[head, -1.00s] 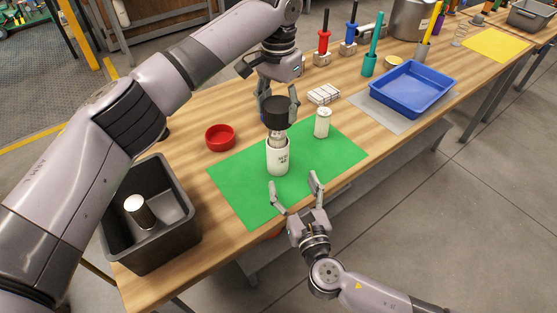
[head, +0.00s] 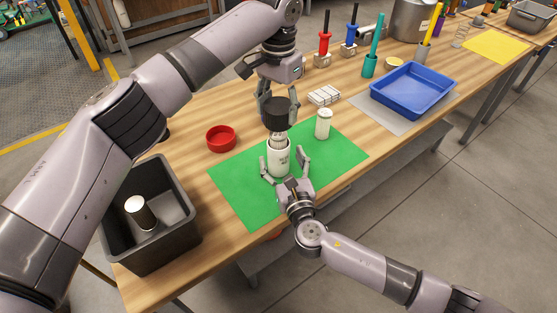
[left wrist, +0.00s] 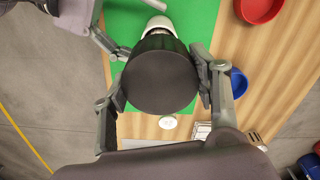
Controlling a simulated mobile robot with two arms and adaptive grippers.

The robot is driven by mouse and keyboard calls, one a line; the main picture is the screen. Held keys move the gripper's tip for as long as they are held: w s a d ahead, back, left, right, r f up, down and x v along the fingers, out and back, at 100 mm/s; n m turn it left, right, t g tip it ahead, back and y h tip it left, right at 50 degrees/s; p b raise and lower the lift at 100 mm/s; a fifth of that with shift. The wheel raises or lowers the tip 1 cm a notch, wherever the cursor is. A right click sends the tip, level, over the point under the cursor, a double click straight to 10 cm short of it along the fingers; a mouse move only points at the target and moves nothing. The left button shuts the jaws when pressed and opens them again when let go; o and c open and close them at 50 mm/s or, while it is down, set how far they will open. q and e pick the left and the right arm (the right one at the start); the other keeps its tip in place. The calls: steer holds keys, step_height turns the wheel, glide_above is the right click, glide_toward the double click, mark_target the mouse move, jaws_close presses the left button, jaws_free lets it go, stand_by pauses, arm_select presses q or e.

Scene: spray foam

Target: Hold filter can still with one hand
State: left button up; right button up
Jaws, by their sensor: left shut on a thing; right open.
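The white filter can (head: 279,158) stands upright on the green mat (head: 234,186). A black cap (head: 277,108) sits over its narrower upper part; I cannot tell whether it is seated. My left gripper (head: 278,113) is shut on the black cap from above. In the left wrist view the cap (left wrist: 160,78) lies between both fingers, with part of the white can (left wrist: 158,24) beyond it. My right gripper (head: 286,172) is open, low at the near side of the can, with one finger to each side. Contact with the can is unclear.
A small white canister (head: 323,124) stands on the mat right of the can. A red bowl (head: 220,138) is to the left. A dark bin (head: 185,243) holds a metal cylinder (head: 140,212). A blue tray (head: 412,88) and white blocks (head: 323,95) lie farther right.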

mark_target(278, 134)
steer(key=shift+x, duration=1.6)
steer(key=shift+c, duration=0.3)
jaws_close()
arm_select(q)
steer(key=shift+f, duration=2.45)
steer(key=shift+s, duration=0.1)
steer(key=shift+f, duration=0.9)
steer(key=shift+f, duration=0.6)
